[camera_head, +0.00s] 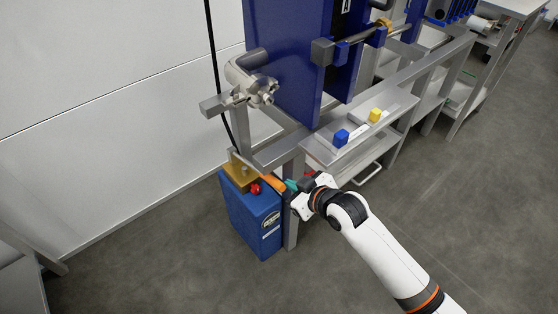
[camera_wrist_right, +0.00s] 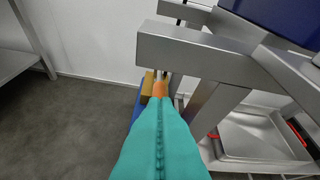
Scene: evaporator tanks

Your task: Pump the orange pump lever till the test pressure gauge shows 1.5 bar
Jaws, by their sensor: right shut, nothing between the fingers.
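The pump is a blue box (camera_head: 252,222) on the floor with a brass block (camera_head: 238,175) and a red knob (camera_head: 255,188) on top. The orange pump lever (camera_head: 271,183) reaches from the block toward my right gripper (camera_head: 291,185). The right gripper's teal fingers are shut with nothing between them, at the lever's near end. In the right wrist view the closed fingers (camera_wrist_right: 160,104) point at the orange lever (camera_wrist_right: 160,89), partly hiding it; I cannot tell whether they touch. I cannot make out a readable test pressure gauge. My left gripper is not in view.
A steel frame beam (camera_wrist_right: 200,52) and leg stand close beside my right gripper. A steel valve fitting (camera_head: 255,85) sits above the pump.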

